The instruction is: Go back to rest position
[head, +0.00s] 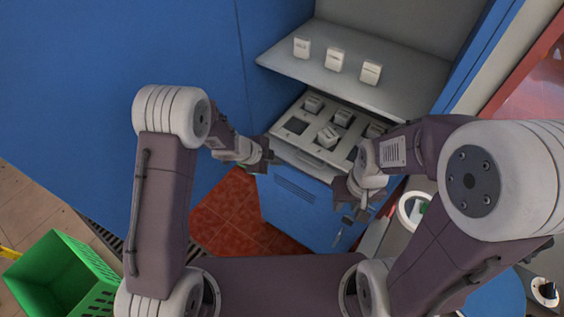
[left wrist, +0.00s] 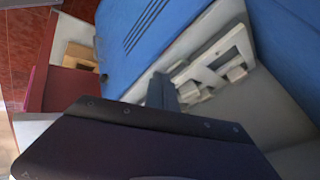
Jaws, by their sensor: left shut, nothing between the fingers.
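My left gripper (head: 264,156) is shut and empty, at the left front edge of a grey tray with square slots (head: 280,150). In the left wrist view its dark finger (left wrist: 163,92) stands in front of the blue front and the pale tray (left wrist: 222,60). My right gripper (head: 354,198) hangs in front of the right part of the tray, pointing down. Its fingers are small and partly hidden, so I cannot tell whether they are open.
Several white blocks sit in the slots, such as one block (head: 328,137). Three more white blocks (head: 335,59) stand on the shelf (head: 390,88) above. A blue panel (head: 70,80) fills the left. A green crate (head: 60,275) stands on the floor at lower left.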

